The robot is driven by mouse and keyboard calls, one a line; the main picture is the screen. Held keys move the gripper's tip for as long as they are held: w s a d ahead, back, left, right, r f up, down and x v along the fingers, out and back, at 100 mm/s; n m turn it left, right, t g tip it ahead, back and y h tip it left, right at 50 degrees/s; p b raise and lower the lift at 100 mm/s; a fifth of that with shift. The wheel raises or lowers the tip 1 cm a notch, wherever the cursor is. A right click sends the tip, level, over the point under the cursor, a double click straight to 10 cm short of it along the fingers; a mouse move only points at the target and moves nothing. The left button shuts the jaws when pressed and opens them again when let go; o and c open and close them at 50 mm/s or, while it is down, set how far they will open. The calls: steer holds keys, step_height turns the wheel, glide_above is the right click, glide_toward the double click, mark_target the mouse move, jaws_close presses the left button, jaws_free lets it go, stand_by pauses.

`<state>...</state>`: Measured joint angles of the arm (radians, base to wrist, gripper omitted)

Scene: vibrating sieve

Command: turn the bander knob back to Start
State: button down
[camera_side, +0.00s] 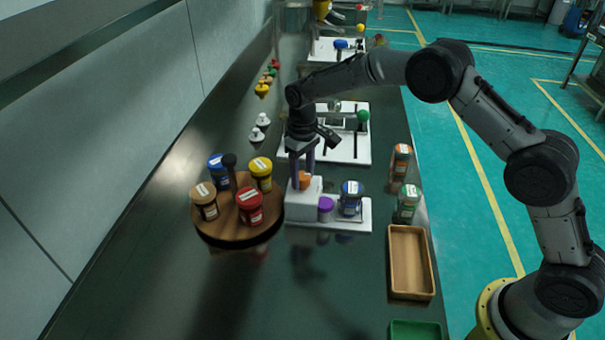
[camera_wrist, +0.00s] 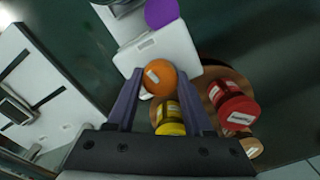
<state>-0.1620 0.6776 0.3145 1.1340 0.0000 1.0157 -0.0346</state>
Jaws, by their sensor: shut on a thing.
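The orange knob (camera_side: 304,180) sits on top of the white block of the bander (camera_side: 296,202). In the wrist view the knob (camera_wrist: 161,78) is round, with a small pale label or mark on it that I cannot read. My gripper (camera_side: 302,174) points down over the block. Its purple fingers are shut on the orange knob, one on each side, as the wrist view also shows. The fingers hide part of the knob in the side view. No Start marking is legible in either view.
A purple knob (camera_side: 325,206) and a blue-lidded jar (camera_side: 350,198) stand just right of the block. A round wooden turntable (camera_side: 238,235) with several jars is close on the left. Spice jars and a wooden tray (camera_side: 409,262) are at the right edge. The counter in front is clear.

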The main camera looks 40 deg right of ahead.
mark_target(303, 175)
steer(key=shift+r+m, duration=0.1)
steer(key=shift+m, duration=1)
steer(key=shift+c, duration=1.4)
jaws_free()
step_height(303, 175, up, 14)
